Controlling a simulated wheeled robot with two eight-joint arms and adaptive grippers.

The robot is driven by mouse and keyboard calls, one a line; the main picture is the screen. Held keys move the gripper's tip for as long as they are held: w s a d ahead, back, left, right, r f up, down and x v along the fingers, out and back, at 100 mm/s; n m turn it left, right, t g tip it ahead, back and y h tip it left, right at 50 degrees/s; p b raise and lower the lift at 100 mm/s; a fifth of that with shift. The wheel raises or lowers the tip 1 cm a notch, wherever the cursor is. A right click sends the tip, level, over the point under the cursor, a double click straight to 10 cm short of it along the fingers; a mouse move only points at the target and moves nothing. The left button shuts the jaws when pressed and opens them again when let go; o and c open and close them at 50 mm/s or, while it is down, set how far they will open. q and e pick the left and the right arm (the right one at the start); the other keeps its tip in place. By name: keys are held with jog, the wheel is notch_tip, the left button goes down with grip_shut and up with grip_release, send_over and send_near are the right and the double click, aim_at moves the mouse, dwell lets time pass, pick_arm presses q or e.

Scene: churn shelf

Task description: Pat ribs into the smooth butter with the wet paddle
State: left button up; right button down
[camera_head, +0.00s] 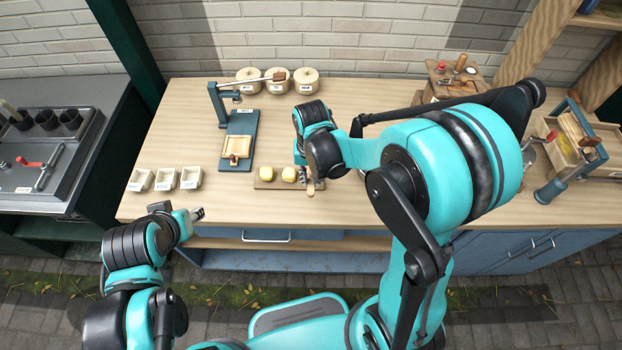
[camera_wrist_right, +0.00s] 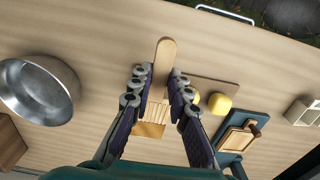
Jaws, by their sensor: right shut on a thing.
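My right gripper (camera_head: 309,180) is shut on the wooden paddle (camera_head: 310,190), at the right end of a small wooden board (camera_head: 264,184). In the right wrist view the paddle (camera_wrist_right: 167,52) stands between the fingers of the right gripper (camera_wrist_right: 160,92), its grooved part partly hidden by them. Two pale yellow butter lumps lie on the board, a left one (camera_head: 266,174) and a right one (camera_head: 289,174). One butter lump (camera_wrist_right: 219,104) shows clearly in the wrist view; the other is partly hidden by a finger. My left gripper (camera_head: 197,214) is by the table's front edge, its jaw opening unclear.
A blue stand with a wooden mould (camera_head: 236,147) is behind and left of the board. Three white dishes (camera_head: 165,179) stand at the left. Several lidded crocks (camera_head: 306,81) stand at the back. A metal bowl (camera_wrist_right: 38,90) shows in the wrist view.

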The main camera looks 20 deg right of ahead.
notch_tip(320, 180, up, 2)
jog(key=shift+p, duration=0.5)
jog(key=shift+f, duration=0.15)
jog(key=shift+f+b, duration=2.45)
jog(key=shift+f, duration=0.2)
jog(key=shift+f+b, duration=0.8)
dwell(0.4)
jog(key=shift+r+p, duration=2.65)
jog(key=shift+r, duration=0.9)
jog(key=shift+f, duration=0.15)
